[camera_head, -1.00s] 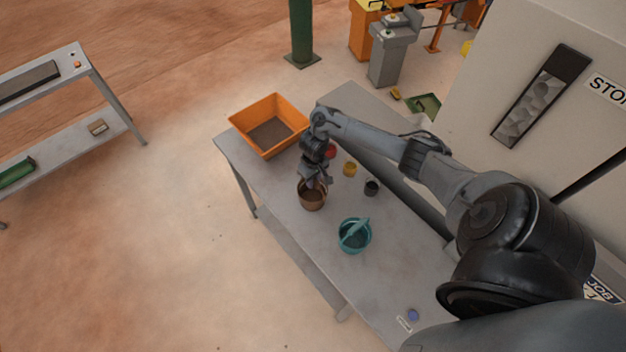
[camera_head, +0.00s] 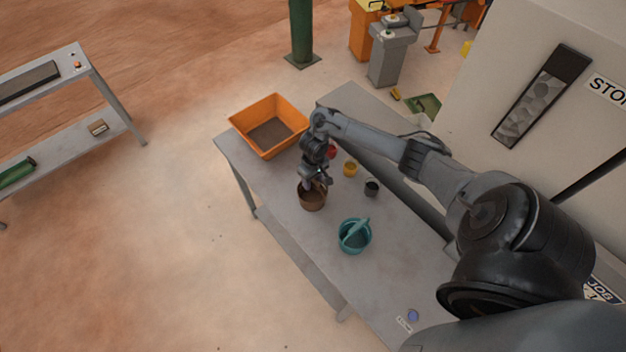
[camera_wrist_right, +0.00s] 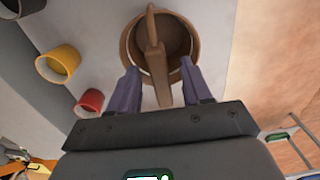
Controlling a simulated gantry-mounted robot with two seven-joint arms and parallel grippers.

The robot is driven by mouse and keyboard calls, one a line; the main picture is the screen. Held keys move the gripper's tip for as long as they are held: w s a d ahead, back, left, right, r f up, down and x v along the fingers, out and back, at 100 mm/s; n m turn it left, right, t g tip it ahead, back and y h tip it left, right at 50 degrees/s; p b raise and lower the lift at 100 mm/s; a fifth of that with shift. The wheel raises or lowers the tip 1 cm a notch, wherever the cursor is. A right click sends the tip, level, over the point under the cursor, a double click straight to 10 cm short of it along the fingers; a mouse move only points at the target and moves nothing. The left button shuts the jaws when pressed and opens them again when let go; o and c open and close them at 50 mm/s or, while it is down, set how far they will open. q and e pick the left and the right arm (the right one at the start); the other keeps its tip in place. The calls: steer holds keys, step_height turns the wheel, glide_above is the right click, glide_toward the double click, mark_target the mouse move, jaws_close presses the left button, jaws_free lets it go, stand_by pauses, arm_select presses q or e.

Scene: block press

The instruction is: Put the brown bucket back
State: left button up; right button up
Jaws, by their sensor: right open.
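The brown bucket (camera_head: 312,201) stands on the grey table, between the orange bin and the teal bucket. It also shows in the right wrist view (camera_wrist_right: 183,42), with its handle (camera_wrist_right: 155,60) pointing toward me between the fingers. My right gripper (camera_head: 315,184) is at the bucket's far rim. In the right wrist view its two fingers (camera_wrist_right: 163,84) are spread on either side of the handle, with a gap to each side. My left gripper is not in view.
An orange bin (camera_head: 252,143) is at the table's far end. A teal bucket (camera_head: 354,242) stands nearer. Yellow (camera_head: 350,169), red (camera_head: 332,151) and dark (camera_head: 371,188) cups stand to the right. The near part of the table (camera_head: 375,285) is mostly clear.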

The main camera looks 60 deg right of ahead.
steer(key=shift+r, duration=0.5)
step_height(320, 180, up, 10)
steer(key=p, duration=0.4)
steer(key=a+f+n+t+y, duration=0.1)
steer(key=a+f+n+t, duration=0.2)
steer(key=a, duration=1)
steer(key=a+n+t, duration=0.2)
steer(key=a+n, duration=0.2)
steer(key=a, duration=0.8)
steer(key=s+a+r+g+h, duration=0.1)
steer(key=s+a+r, duration=0.1)
steer(key=s+r, duration=0.8)
steer(key=s, duration=0.4)
steer(key=shift+s+a+r+m, duration=0.15)
steer(key=shift+s+r+m, duration=0.1)
steer(key=shift+m, duration=0.15)
steer(key=shift+f, duration=0.1)
